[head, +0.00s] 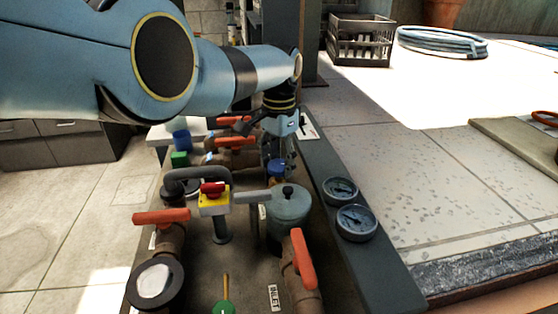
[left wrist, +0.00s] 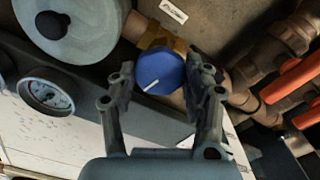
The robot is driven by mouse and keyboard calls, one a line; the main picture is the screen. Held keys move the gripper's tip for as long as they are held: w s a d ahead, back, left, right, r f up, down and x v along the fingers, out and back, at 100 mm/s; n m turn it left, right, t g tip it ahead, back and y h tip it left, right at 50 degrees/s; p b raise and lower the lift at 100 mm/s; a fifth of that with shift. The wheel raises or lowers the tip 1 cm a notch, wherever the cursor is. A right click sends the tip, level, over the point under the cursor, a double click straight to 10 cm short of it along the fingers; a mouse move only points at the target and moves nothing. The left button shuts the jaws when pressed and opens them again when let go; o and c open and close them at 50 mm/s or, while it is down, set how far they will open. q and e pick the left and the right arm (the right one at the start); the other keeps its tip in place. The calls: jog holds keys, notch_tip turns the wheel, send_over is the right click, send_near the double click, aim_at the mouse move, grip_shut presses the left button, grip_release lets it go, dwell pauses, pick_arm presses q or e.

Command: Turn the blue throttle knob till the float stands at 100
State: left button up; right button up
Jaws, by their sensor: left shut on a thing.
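The blue throttle knob (head: 277,168) sits on the pipework behind the grey-green round housing in the head view. In the left wrist view the knob (left wrist: 160,72) shows its round face with a white pointer line, on a brass fitting. My left gripper (head: 278,150) reaches down to it from above. In the left wrist view the fingers of the left gripper (left wrist: 163,85) stand on either side of the knob, shut on it. A white plate (head: 308,126) lies just beyond; I cannot make out a float or its scale. My right gripper is not in view.
The round housing (head: 289,208) and a red-and-yellow switch box (head: 214,198) stand in front of the knob. Orange valve handles (head: 303,258) stick up nearby. Two dial gauges (head: 356,222) sit on the dark right-hand ledge. Open tiled floor lies to the right.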

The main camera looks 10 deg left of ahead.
pick_arm(q)
jog(key=o, duration=1.2)
jog(key=shift+c, duration=0.2)
